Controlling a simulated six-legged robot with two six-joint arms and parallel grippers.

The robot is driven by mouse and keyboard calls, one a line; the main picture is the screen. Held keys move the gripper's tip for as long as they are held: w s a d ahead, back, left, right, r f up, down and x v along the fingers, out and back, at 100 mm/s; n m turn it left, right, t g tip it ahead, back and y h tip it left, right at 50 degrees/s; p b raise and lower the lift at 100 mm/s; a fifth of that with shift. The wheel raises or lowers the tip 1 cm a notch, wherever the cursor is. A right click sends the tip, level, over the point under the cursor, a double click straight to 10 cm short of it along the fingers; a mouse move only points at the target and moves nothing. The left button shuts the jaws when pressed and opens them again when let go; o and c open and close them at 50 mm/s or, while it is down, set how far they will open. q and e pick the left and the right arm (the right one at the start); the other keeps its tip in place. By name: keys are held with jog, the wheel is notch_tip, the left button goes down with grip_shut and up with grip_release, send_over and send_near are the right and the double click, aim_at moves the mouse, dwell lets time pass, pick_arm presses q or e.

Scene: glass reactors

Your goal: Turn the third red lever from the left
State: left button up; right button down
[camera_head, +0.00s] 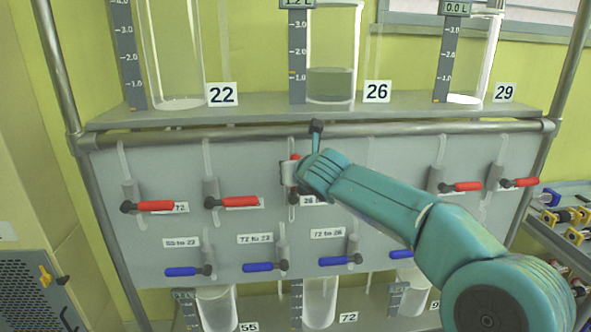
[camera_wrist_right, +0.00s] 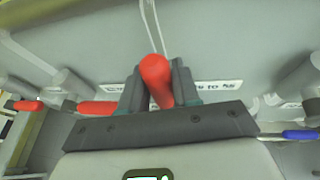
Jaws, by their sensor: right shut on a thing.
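The third red lever from the left is mostly hidden behind my right gripper (camera_head: 291,173) in the head view, with its red tip (camera_head: 295,157) pointing up. In the right wrist view the red lever (camera_wrist_right: 155,76) stands between the two dark fingers of my right gripper (camera_wrist_right: 157,88), which is shut on it. The first red lever (camera_head: 155,205) and second red lever (camera_head: 238,202) lie horizontal to the left. Two more red levers, one (camera_head: 462,187) and another (camera_head: 521,182), lie horizontal to the right. My left gripper is not in view.
Blue levers (camera_head: 265,267) sit in a row below on the grey panel (camera_head: 130,240). Glass cylinders stand on the shelf above; the one by label 26 (camera_head: 331,85) holds grey liquid. More cylinders (camera_head: 217,307) stand below. A rack (camera_head: 565,225) is at the right.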

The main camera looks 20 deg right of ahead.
jog(key=shift+f, duration=0.4)
jog(key=c, duration=0.9)
grip_release()
jog(key=shift+r, duration=0.2)
jog(key=shift+s+r, duration=0.1)
jog(key=b+v, duration=0.1)
jog(key=v, duration=1.5)
